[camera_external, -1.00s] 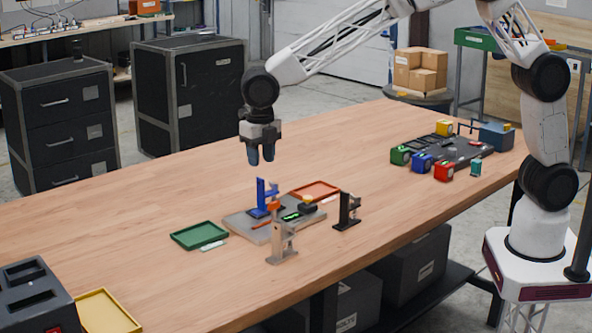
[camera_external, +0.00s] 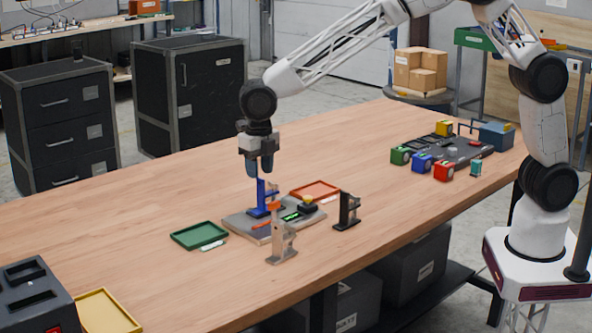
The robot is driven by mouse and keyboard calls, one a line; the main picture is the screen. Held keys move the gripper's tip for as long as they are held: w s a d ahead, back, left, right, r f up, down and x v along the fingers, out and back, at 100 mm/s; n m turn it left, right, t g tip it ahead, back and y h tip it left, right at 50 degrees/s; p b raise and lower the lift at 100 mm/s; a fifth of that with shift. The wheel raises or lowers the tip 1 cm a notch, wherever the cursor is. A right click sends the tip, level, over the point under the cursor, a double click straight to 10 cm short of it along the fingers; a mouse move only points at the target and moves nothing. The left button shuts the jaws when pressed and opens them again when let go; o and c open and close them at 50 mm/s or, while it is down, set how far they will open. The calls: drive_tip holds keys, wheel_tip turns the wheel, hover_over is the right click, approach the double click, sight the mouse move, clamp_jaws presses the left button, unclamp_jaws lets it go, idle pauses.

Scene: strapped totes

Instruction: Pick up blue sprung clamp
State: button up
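The blue sprung clamp (camera_external: 262,196) stands upright at the back left of a grey board (camera_external: 246,222) on the wooden table. My gripper (camera_external: 259,173) points down directly over the clamp, its fingertips close to the clamp's top. I cannot tell whether the fingers touch the clamp or stand on either side of it. A gap between the two dark fingers is hard to make out at this size.
A grey clamp (camera_external: 283,243) stands in front of the board and a black clamp (camera_external: 347,210) to its right. A green tray (camera_external: 199,236) lies left, a red tray (camera_external: 315,189) behind. Coloured blocks (camera_external: 422,163) sit at the right. The table's left middle is clear.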

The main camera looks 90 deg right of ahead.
sight(260, 178)
drive_tip(key=shift+f, duration=0.1)
drive_tip(key=shift+s+d+f, duration=0.1)
drive_tip(key=shift+d+f, duration=0.05)
drive_tip(key=shift+f, duration=2.3)
drive_tip(key=shift+c, duration=0.4)
clamp_jaws()
